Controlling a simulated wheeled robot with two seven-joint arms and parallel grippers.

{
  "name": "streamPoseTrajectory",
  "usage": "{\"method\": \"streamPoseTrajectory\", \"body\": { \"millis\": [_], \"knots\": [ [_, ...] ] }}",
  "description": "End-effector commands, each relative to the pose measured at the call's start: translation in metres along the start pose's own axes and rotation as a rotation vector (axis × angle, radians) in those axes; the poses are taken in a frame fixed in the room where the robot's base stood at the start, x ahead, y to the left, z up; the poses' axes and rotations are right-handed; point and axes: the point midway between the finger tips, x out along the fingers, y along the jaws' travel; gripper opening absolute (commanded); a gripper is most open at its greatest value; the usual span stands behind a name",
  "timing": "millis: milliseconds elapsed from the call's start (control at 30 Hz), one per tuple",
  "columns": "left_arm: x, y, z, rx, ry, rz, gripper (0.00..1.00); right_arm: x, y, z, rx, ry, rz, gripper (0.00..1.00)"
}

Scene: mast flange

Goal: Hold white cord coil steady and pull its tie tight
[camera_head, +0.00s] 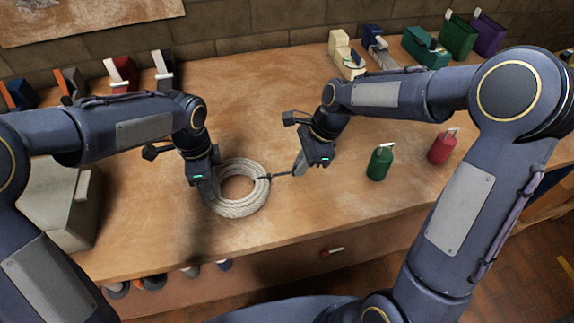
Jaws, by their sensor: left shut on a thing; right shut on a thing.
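The white cord coil (243,206) lies flat on the wooden bench, a ring with bare wood showing in its middle. My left gripper (210,190) is shut on the coil's left side. A thin dark tie (280,176) runs from the coil's right side out to the right, in a nearly straight line. My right gripper (298,170) is shut on the tie's outer end, to the right of the coil and apart from it. The fingertips of both grippers are small and partly hidden.
A green bottle (379,163) and a red bottle (442,147) stand right of my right gripper. Several boxes and containers line the bench's back edge, with a green bin (457,37) at the back right. A grey box (62,205) stands at the left. The bench (255,85) is clear at centre back.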

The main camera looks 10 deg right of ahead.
Motion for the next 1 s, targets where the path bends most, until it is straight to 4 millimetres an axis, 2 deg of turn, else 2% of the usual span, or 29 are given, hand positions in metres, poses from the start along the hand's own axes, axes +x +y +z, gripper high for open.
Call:
{"method": "streamPoseTrajectory", "body": {
  "millis": [300,333,500,800,867,1000],
  "knots": [
    [0.000,0.000,0.002,-0.001,-0.003,0.001,0.19,-0.002,0.000,-0.005,0.002,0.002,-0.001,0.00],
    [0.000,0.000,0.002,-0.001,-0.003,0.001,0.19,-0.002,-0.001,-0.005,0.002,0.002,-0.001,0.12],
    [0.000,0.000,0.002,-0.001,-0.003,0.001,0.19,-0.002,0.000,-0.004,0.001,0.002,-0.001,0.31],
    [0.000,0.000,0.001,0.000,-0.001,0.001,0.19,-0.004,0.000,-0.004,0.000,0.001,-0.001,0.31],
    [0.000,0.000,0.001,0.000,-0.001,0.001,0.19,-0.009,-0.001,-0.004,0.000,0.001,-0.003,0.31],
    [0.000,0.000,0.000,0.000,-0.001,0.001,0.19,-0.031,-0.001,-0.003,-0.001,0.000,-0.006,0.31]
  ]
}}
